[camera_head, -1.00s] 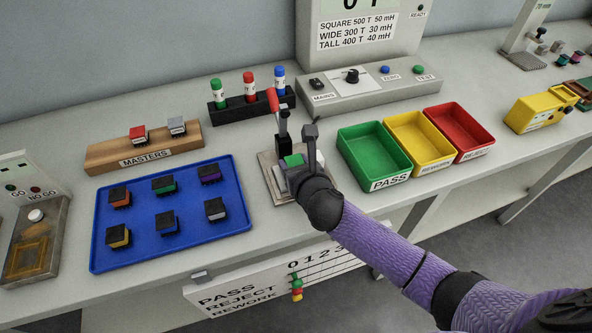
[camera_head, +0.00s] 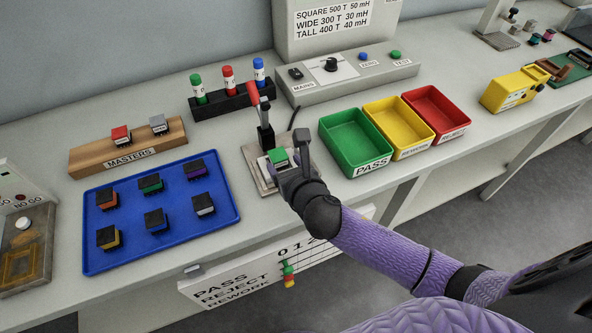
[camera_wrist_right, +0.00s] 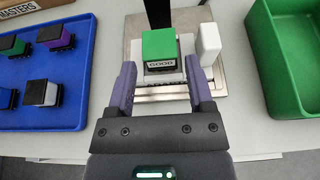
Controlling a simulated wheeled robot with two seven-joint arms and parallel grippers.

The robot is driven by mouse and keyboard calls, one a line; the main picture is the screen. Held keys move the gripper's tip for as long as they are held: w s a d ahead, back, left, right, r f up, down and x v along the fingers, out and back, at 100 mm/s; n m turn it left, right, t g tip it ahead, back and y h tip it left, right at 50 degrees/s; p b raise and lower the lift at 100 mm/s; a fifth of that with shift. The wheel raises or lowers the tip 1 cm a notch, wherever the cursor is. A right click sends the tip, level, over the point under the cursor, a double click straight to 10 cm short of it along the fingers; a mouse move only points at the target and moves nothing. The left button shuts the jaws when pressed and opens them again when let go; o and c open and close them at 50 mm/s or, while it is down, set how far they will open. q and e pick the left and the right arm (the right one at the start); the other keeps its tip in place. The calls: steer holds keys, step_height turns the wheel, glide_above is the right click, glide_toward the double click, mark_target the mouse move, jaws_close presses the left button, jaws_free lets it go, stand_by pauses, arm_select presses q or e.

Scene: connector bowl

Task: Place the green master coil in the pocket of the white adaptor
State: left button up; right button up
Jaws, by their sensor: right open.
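The green master coil (camera_head: 278,157) sits on the white adaptor (camera_head: 266,169) of the metal test fixture. In the right wrist view the green coil (camera_wrist_right: 159,45) shows a GOOD label on its near side and sits over the white adaptor (camera_wrist_right: 168,76); I cannot tell how deep it sits in the pocket. My right gripper (camera_wrist_right: 160,85) is open, its purple fingers on either side of the adaptor's near part, just short of the coil. In the head view the right gripper (camera_head: 289,168) partly hides the fixture. My left gripper is not in view.
The red-handled clamp (camera_head: 261,115) rises behind the fixture (camera_head: 255,180). A blue tray (camera_head: 176,243) of several coils is at left, the MASTERS block (camera_head: 90,164) behind it. Green, yellow and red bins (camera_head: 345,150) stand to the right.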

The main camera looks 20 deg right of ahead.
steer(key=p+v, duration=0.1)
steer(key=v, duration=0.6)
steer(key=shift+p, duration=0.35)
steer(key=shift+r, duration=0.1)
stand_by(0.5)
